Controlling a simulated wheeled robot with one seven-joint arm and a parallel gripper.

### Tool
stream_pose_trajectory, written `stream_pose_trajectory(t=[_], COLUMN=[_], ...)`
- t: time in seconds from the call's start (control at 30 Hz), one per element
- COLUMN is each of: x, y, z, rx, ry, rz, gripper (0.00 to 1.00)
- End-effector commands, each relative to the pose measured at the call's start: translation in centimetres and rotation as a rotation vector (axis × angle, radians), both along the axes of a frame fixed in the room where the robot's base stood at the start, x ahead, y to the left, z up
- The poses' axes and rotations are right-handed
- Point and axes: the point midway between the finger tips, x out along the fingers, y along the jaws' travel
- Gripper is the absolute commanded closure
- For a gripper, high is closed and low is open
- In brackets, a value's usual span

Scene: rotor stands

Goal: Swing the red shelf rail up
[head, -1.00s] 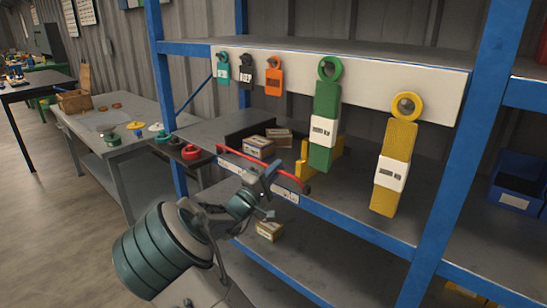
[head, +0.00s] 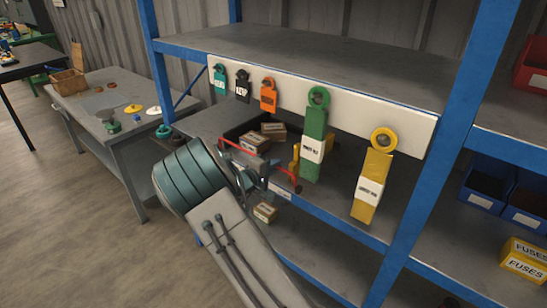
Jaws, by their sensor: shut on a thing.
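The red shelf rail (head: 284,174) runs along the front edge of the middle shelf (head: 330,206), with its left end near the bench side and its right end below the green tag. My gripper (head: 262,176) is at the middle of the rail and shut on it. My own arm covers part of the gripper and part of the rail's left half, so the exact grip is hidden. The rail sits close to the shelf edge; how far it is raised is hard to tell.
Small cartons (head: 255,142) lie behind the rail. A green tag (head: 314,135) and a yellow tag (head: 371,187) hang from the white board (head: 345,105) to the right. A blue upright (head: 425,150) stands further right. A grey bench (head: 90,90) is at left.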

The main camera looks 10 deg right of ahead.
Motion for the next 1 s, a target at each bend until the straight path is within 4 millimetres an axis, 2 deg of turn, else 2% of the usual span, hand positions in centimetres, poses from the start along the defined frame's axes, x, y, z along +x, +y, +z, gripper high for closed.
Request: stream_pose_trajectory(t=[0.03,0.77,0.8,0.83,1.0], x=[0.02,0.16,0.16,0.16,0.17], y=[-0.15,-0.31,-0.31,-0.31,-0.25], z=[0.49,-0.03,-0.03,-0.04,-0.05], rx=[0.010,0.048,0.048,0.048,0.049], ry=[0.007,0.035,0.036,0.036,0.035], rz=[-0.002,-0.001,-0.002,-0.002,0.000], gripper=[1.00,1.00,0.84,0.76,0.75])
